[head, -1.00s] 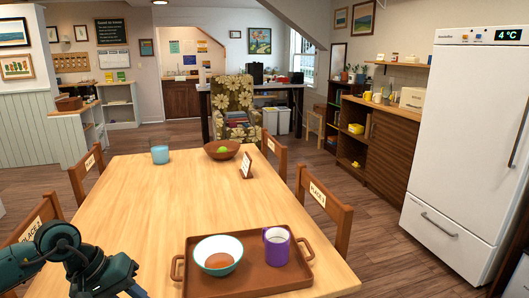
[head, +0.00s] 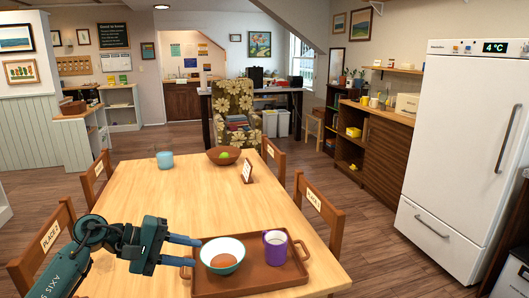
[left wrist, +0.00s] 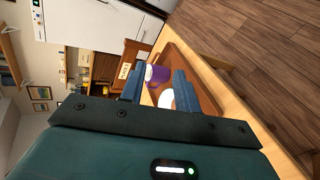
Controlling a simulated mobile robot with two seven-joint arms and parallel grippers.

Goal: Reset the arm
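My left gripper (head: 190,251) reaches in from the lower left over the wooden table (head: 140,205). Its two fingers are apart with nothing between them, at the left edge of the brown tray (head: 262,281) in the picture. I cannot tell whether they touch the tray. In the left wrist view the left gripper (left wrist: 157,88) also shows spread fingers, with the purple mug (left wrist: 158,74) and part of the tray (left wrist: 187,62) beyond them. The right gripper is not in view.
The tray holds a teal-rimmed bowl (head: 222,267) with something brown in it and a purple mug (head: 275,259). A blue cup (head: 165,160), a wooden bowl (head: 223,163) and a small sign (head: 247,172) stand farther back. Chairs line both sides. The table's middle is clear.

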